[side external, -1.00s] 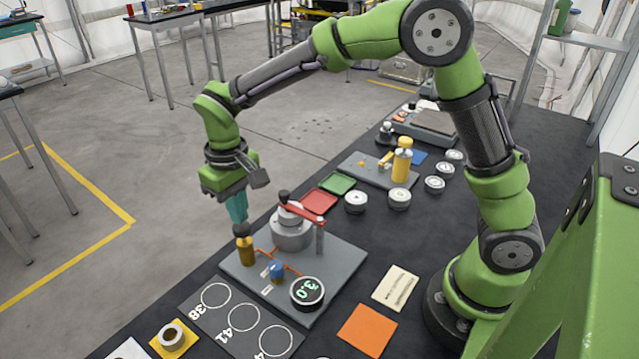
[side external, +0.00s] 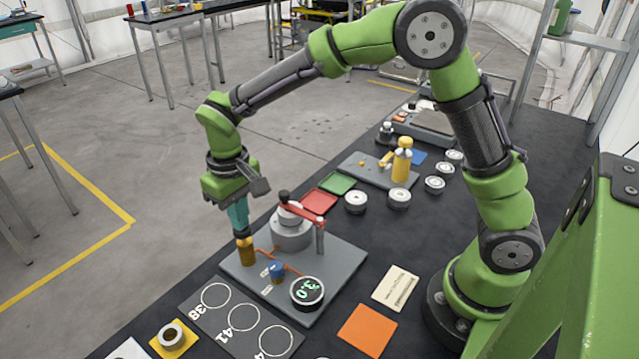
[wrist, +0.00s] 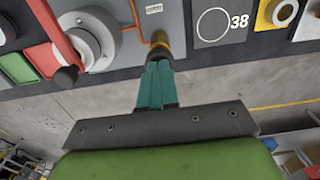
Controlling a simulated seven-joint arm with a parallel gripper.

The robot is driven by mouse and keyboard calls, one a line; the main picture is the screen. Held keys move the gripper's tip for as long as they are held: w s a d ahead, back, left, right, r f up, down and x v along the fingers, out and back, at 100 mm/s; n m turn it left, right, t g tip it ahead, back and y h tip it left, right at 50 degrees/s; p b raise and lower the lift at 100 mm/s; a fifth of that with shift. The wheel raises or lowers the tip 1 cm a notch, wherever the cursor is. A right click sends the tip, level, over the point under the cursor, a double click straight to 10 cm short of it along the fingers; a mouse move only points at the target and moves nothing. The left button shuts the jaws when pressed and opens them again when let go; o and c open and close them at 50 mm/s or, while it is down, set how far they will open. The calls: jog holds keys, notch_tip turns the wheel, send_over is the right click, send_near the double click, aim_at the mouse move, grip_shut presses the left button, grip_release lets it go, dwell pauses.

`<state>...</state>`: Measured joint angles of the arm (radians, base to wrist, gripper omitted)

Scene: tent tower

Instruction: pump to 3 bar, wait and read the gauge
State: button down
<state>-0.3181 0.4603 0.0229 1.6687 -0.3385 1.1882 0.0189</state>
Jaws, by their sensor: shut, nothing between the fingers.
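The pump rig sits on a grey base plate (side external: 340,268) on the black table. Its round gauge (side external: 307,291) reads 3.0 in green, seen turned in the picture. A grey round chamber (side external: 291,231) carries a red lever (side external: 303,214) with a dark knob. A blue valve (side external: 277,271) sits on the orange pipe. A brass cylinder with a dark top (side external: 246,252) stands at the plate's left corner. My gripper (side external: 241,231) is shut and empty, its teal fingertips down at the top of the brass cylinder. In the wrist view the fingers (wrist: 156,68) cover much of the cylinder (wrist: 159,42).
A dark board with numbered rings (side external: 241,317) lies in front of the plate. A yellow pad with a round part (side external: 173,337), an orange square (side external: 367,332) and a printed card (side external: 396,288) lie nearby. Red (side external: 319,201) and green (side external: 337,183) trays are behind.

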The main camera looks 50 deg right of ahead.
jog(key=shift+f, duration=1)
jog(key=shift+r, duration=1.9)
jog(key=shift+r, duration=0.15)
jog(key=shift+r, duration=2.9)
